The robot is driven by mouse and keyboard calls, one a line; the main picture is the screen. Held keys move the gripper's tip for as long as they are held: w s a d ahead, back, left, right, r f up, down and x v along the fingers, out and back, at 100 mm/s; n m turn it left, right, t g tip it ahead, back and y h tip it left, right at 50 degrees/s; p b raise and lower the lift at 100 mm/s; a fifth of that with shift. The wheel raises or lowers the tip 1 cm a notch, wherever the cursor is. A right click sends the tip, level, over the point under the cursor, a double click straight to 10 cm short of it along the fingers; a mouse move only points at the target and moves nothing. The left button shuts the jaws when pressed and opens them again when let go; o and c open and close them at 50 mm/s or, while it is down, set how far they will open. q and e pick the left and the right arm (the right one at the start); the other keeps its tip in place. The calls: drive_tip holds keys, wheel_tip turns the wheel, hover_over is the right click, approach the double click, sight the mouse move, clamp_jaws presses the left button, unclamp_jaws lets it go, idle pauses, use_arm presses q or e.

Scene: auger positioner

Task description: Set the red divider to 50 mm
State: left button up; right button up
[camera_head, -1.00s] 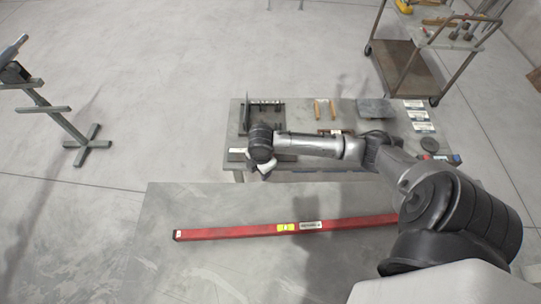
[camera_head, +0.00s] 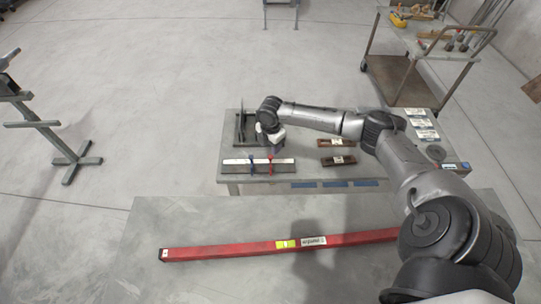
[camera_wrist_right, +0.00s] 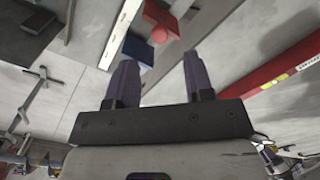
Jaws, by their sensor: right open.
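The positioner's flat rail with a white scale strip (camera_head: 232,161) lies along the front left of the far bench. The red divider (camera_head: 270,165) stands across it, right of the blue divider (camera_head: 251,166). The scale reading is too small to make out. My right gripper (camera_wrist_right: 159,62) is open and empty, and hangs over the rail close to the red divider. My left gripper is not in view.
A long red level (camera_head: 225,251) lies on the nearer table. Brown blocks (camera_head: 338,160), cards (camera_head: 421,122) and a dark round disc (camera_head: 436,153) are on the far bench (camera_head: 300,170). A cart (camera_head: 400,80) stands behind right, a stand (camera_head: 45,125) at left.

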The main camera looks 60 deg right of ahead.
sight(270, 156)
drive_tip(key=shift+f+b, duration=0.3)
drive_tip(key=shift+f, duration=2.75)
drive_tip(key=shift+c, duration=0.4)
clamp_jaws()
